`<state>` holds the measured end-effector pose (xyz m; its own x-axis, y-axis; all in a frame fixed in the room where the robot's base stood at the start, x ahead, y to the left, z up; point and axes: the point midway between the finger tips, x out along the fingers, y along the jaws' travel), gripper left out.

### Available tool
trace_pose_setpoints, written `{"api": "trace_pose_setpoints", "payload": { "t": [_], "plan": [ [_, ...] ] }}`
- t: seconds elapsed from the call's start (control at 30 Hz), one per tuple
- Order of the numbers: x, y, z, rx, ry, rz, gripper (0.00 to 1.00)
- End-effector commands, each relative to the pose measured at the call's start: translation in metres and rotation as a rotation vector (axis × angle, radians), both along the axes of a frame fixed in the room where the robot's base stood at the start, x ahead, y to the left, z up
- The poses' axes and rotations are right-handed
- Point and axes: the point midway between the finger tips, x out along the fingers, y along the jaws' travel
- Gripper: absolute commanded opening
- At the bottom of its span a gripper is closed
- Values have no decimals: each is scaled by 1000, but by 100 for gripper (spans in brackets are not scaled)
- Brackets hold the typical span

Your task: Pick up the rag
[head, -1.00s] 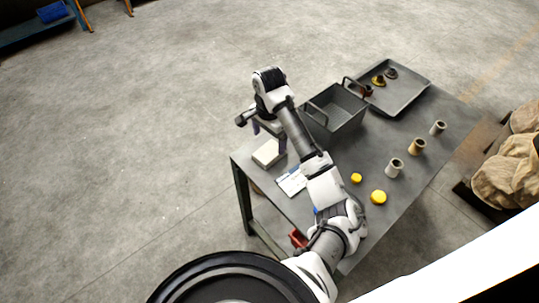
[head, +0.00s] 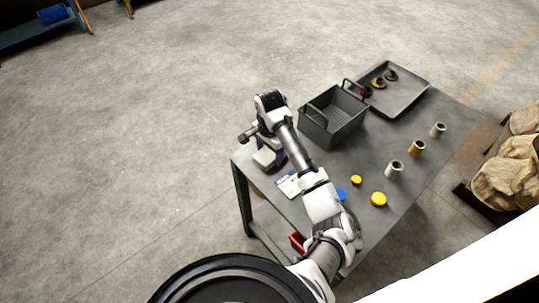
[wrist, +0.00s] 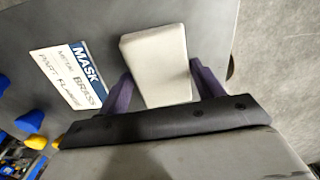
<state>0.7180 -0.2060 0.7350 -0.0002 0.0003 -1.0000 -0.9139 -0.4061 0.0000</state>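The rag appears as a white folded block (wrist: 157,55) lying on the grey table. It also shows in the head view (head: 264,159) near the table's left corner, partly covered by my gripper. In the wrist view my gripper (wrist: 163,82) is open, with one purple finger on each side of the rag's near part. Small gaps show beside the fingers, and I see no clear grip.
A printed card (wrist: 72,75) lies left of the rag. A grey bin (head: 333,116) and a grey tray (head: 405,92) stand farther back. Yellow caps (head: 378,198), a blue cap (head: 341,195) and several cylinders (head: 394,169) are on the right. The table edge is close to the rag.

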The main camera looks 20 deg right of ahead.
Motion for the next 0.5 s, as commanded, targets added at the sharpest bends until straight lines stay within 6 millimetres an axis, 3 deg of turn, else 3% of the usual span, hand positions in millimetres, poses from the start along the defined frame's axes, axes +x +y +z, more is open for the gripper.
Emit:
{"api": "trace_pose_setpoints", "payload": {
  "t": [0.03, 0.2, 0.5],
  "plan": [
    [0, 0, 0, 0, 0, 0, 60],
    [0, 0, 0, 0, 0, 0, 39],
    [0, 0, 3, -1, -1, 0, 39]
  ]
}}
